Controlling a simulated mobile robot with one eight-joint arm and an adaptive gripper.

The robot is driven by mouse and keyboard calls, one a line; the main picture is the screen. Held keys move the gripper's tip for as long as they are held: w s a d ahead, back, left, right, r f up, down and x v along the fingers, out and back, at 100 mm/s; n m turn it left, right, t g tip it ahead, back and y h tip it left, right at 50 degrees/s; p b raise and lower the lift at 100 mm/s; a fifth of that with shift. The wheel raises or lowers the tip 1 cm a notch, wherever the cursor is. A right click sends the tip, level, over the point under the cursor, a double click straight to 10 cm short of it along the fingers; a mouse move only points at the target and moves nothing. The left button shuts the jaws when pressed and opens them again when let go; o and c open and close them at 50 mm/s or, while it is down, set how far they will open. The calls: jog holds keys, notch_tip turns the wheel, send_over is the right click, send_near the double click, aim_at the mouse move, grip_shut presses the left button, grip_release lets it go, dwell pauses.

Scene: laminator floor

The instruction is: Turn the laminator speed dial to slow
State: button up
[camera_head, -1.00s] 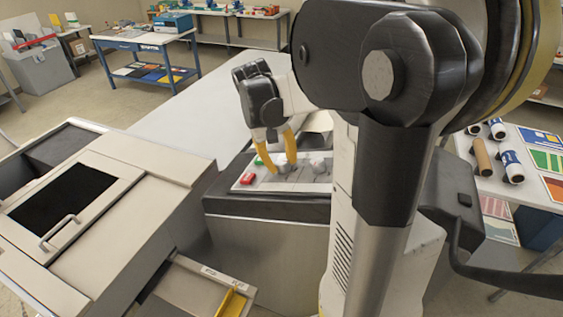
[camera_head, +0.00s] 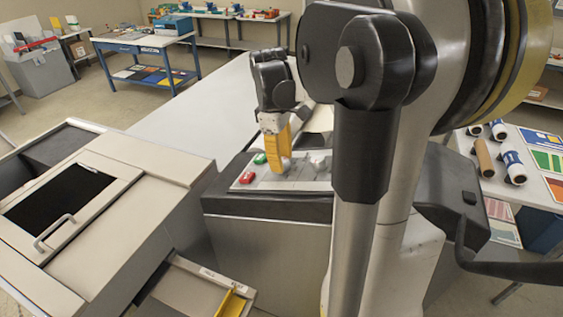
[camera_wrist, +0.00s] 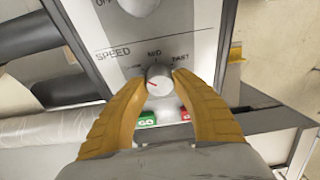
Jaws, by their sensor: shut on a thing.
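The speed dial (camera_wrist: 158,80) is a round grey knob with a small red mark on its face, under the printed words SPEED, MID and FAST. The left label is small and blurred. The red mark sits on the left part of the knob's face. My gripper (camera_wrist: 158,84) has its two yellow fingertips closed on either side of the knob. In the head view my gripper (camera_head: 278,158) points down at the laminator's control panel (camera_head: 316,178), its fingers overlapping and covering part of the dial.
A green GO button (camera_wrist: 146,122) and a red button (camera_wrist: 184,115) lie close to the fingers. Another grey knob (camera_head: 318,161) stands to the right on the panel. A beige cabinet with a handle (camera_head: 52,234) is at left, with an open drawer (camera_head: 205,288) below.

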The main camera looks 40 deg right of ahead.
jog(key=shift+n+y, duration=0.3)
jog(key=shift+n, duration=0.7)
jog(key=o, duration=1.2)
jog(key=r, duration=0.4)
jog(key=w+r, duration=0.1)
jog(key=r, duration=0.7)
jog(key=shift+w, duration=0.3)
jog(key=shift+f, duration=0.1)
